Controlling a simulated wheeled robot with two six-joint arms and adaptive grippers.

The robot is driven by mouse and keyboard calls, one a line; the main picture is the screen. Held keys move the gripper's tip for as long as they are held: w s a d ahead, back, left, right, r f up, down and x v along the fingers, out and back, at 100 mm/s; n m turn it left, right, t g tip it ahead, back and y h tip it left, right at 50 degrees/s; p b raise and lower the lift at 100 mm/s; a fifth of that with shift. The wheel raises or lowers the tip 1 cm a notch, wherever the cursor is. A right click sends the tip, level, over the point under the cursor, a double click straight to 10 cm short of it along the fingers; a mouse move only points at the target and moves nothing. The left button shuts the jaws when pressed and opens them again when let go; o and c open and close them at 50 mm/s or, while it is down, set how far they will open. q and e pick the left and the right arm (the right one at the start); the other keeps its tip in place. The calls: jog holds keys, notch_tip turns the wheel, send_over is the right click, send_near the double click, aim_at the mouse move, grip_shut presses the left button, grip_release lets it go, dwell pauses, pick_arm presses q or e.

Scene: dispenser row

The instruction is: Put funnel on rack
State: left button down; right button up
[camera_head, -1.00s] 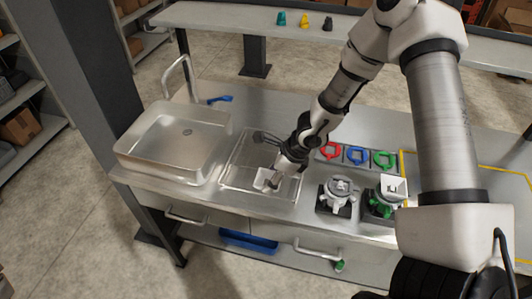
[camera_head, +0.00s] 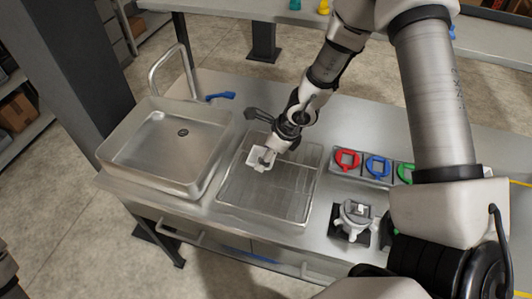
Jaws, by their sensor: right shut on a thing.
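A small white square-sided piece, which appears to be the funnel (camera_head: 255,162), is at the tip of my right gripper (camera_head: 268,156). My right gripper is shut on it, and its fingers hide part of it. The rack (camera_head: 290,205) is a flat rectangular metal wire tray on the bench, right of the sink. The funnel is over the back left part of the rack. I cannot tell whether it touches the wires or is a little above them. My left gripper is not in view.
A steel sink (camera_head: 150,165) with a tap (camera_head: 170,60) is left of the rack. A blue-handled item (camera_head: 221,96) lies behind.

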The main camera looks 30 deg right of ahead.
notch_tip(320, 180, down, 2)
jog(key=shift+f, duration=0.1)
jog(key=shift+w+d, duration=0.1)
jog(key=shift+d, duration=0.3)
jog(key=shift+c, duration=0.4)
jog(key=shift+a+b, duration=0.25)
jog(key=shift+b, duration=0.05)
jog(key=o, duration=1.1)
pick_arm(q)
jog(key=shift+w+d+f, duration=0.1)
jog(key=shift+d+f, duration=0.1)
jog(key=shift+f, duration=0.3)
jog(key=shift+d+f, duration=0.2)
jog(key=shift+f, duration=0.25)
pick_arm(e)
jog(key=shift+d, duration=0.1)
